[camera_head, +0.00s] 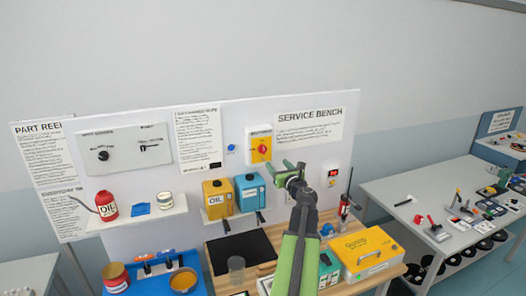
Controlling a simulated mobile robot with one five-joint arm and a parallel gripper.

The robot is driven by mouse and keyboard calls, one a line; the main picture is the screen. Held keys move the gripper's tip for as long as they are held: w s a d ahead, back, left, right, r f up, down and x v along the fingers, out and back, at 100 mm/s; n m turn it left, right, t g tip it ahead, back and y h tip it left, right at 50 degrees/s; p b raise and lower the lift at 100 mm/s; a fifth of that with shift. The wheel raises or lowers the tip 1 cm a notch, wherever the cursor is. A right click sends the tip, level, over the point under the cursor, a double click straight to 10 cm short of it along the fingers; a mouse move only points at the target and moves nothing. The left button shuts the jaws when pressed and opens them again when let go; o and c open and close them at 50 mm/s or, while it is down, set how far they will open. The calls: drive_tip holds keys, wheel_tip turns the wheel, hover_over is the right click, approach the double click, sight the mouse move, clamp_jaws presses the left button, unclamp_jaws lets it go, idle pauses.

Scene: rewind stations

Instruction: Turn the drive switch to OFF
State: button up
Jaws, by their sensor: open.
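A black knob (103,156) is on a pale plate at the panel's left. The labels by both are too small to read, so I cannot tell which is the drive switch or how either is set. My gripper (281,168) has green fingers and is open. In the picture it is just below and right of the red switch, with no visible contact. My arm hides part of the bench behind it.
A red oil can (106,205) is on the left shelf. A yellow case (367,250) lies on the wooden bench. A grey table (395,185) with tools stands right.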

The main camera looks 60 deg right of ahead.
sight(264, 151)
drive_tip(key=x, duration=1.4)
drive_tip(key=shift+w+d, duration=0.1)
drive_tip(key=shift+w, duration=0.2)
drive_tip(key=shift+c, duration=0.3)
drive_tip(key=c, duration=1.2)
drive_tip(key=shift+d, duration=0.1)
clamp_jaws()
